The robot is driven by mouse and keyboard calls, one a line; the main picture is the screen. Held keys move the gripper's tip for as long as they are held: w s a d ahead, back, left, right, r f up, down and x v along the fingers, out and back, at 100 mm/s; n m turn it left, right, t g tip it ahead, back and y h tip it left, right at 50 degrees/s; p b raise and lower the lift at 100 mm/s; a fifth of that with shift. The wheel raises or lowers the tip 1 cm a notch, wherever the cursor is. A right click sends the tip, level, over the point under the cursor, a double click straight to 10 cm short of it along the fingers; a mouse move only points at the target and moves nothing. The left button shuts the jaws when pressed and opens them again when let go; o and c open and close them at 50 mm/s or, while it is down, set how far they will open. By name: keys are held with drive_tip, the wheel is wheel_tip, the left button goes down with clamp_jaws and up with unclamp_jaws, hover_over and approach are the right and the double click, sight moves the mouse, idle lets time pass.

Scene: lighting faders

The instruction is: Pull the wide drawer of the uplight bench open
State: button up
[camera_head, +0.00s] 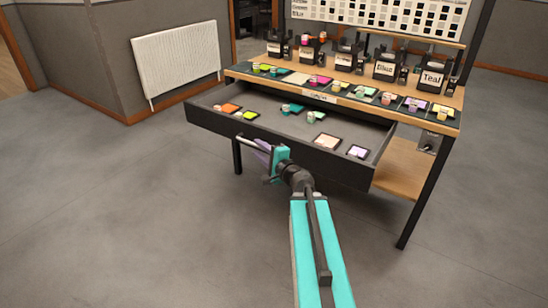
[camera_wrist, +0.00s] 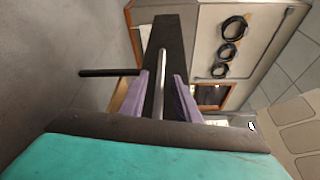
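The wide drawer (camera_head: 290,142) of the bench (camera_head: 440,118) stands pulled well out in the head view, its dark front facing me. A pale bar handle (camera_head: 250,143) runs along the front; it also shows in the wrist view (camera_wrist: 164,65). My gripper (camera_head: 263,152) is at this handle, left of the front's middle. In the wrist view my gripper's two purple fingers (camera_wrist: 162,88) stand on either side of the bar, with a narrow gap showing on both sides. The gripper itself hides part of the handle in the head view.
Coloured swatches with small blocks lie in the drawer, such as an orange one (camera_head: 229,108). More swatches and labelled black holders, one marked Teal (camera_head: 431,79), stand on the benchtop. A white radiator (camera_head: 176,58) hangs on the left wall. The grey floor (camera_head: 120,210) before the bench is clear.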

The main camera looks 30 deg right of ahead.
drive_tip(key=shift+s+r+p, duration=0.25)
drive_tip(key=shift+s+p, duration=0.45)
drive_tip(key=shift+p, duration=1.1)
drive_tip(key=shift+s+p, duration=0.35)
drive_tip(key=shift+p, duration=0.85)
drive_tip(key=s+p, duration=0.1)
drive_tip(key=p, duration=0.5)
drive_tip(key=shift+s+r, duration=0.1)
drive_tip(key=shift+s, duration=0.3)
drive_tip(key=shift+s+p, duration=2.8)
drive_tip(key=shift+p, duration=0.75)
